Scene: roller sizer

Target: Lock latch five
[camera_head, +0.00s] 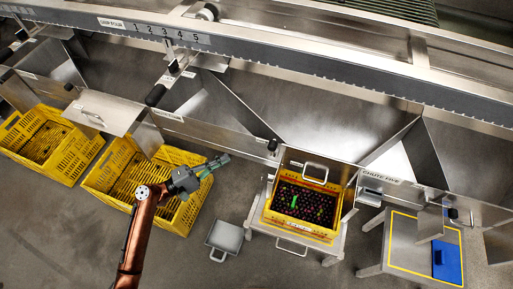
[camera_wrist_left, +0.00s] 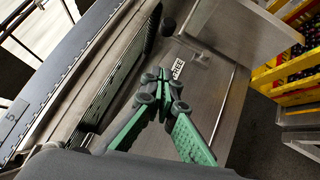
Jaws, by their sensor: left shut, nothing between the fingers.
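The label reading "CHUTE FIVE" (camera_head: 381,178) is on the chute front at the right in the head view. A black knob (camera_head: 453,213) sits to its right; I cannot tell whether it is latch five or how it is set. My left gripper (camera_head: 222,161) is shut and empty, above the floor in front of the chutes, well left of that label. In the left wrist view its green fingers (camera_wrist_left: 163,83) meet in front of a metal panel with a small label plate (camera_wrist_left: 178,69) and a black knob (camera_wrist_left: 168,27). My right gripper is out of view.
A yellow crate of dark round items (camera_head: 265,214) stands on a metal stand. Empty yellow crates (camera_head: 94,179) (camera_head: 15,125) are at left. A grey tray (camera_head: 224,236) lies on the floor. A low table (camera_head: 398,262) holds a blue item (camera_head: 447,264). A long rail (camera_head: 290,53) crosses behind.

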